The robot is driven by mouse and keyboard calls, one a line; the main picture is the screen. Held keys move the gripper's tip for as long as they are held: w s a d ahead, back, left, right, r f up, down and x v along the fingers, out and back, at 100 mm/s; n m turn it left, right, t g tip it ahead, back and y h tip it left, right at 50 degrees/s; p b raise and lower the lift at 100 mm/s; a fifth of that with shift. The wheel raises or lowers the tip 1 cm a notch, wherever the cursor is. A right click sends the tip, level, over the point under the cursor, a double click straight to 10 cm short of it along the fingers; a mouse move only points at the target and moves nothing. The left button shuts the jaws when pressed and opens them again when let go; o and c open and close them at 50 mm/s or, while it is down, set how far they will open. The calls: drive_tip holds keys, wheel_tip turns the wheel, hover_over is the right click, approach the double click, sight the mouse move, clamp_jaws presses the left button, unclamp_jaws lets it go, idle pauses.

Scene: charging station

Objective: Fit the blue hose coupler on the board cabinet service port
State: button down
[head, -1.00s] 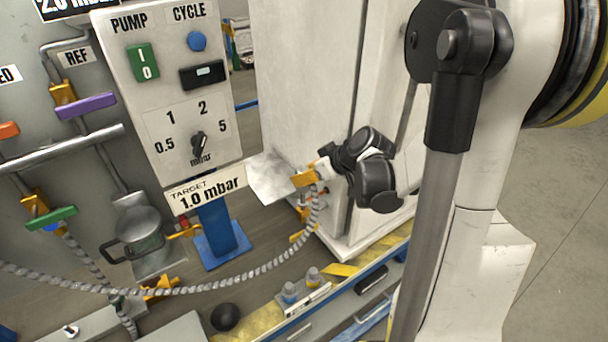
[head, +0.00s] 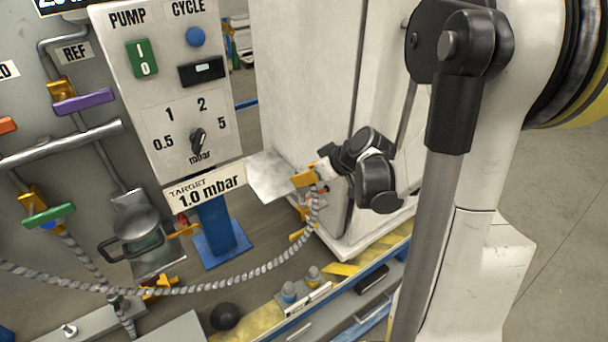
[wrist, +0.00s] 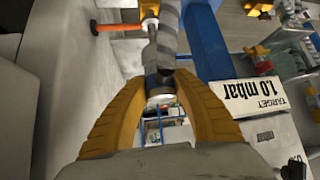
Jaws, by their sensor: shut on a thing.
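My gripper (head: 303,179) is beside the lower part of a tall white cabinet (head: 305,90). In the wrist view its two yellow fingers (wrist: 160,90) are closed around the end of a grey ribbed hose. The hose coupler (wrist: 159,84) shows only as a small dark band with a pale end between the fingertips; its blue colour is not clear. The hose (head: 240,272) hangs from my gripper and curves down to the left. An orange bar handle (wrist: 115,27) shows on the pale wall side in the wrist view. I cannot make out the service port clearly.
A pump control panel (head: 165,100) and its target sign (head: 204,186) stand left of my gripper, above a blue post (head: 217,230). A bench with grey-capped fittings (head: 289,292) and a black ball (head: 225,316) lies below. Pipes with coloured handles are at far left.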

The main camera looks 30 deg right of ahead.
sight(304, 187)
drive_tip(key=shift+f+b, duration=1.35)
drive_tip(key=shift+f, duration=0.9)
drive_tip(key=c, duration=1)
unclamp_jaws()
drive_tip(key=v, duration=1.2)
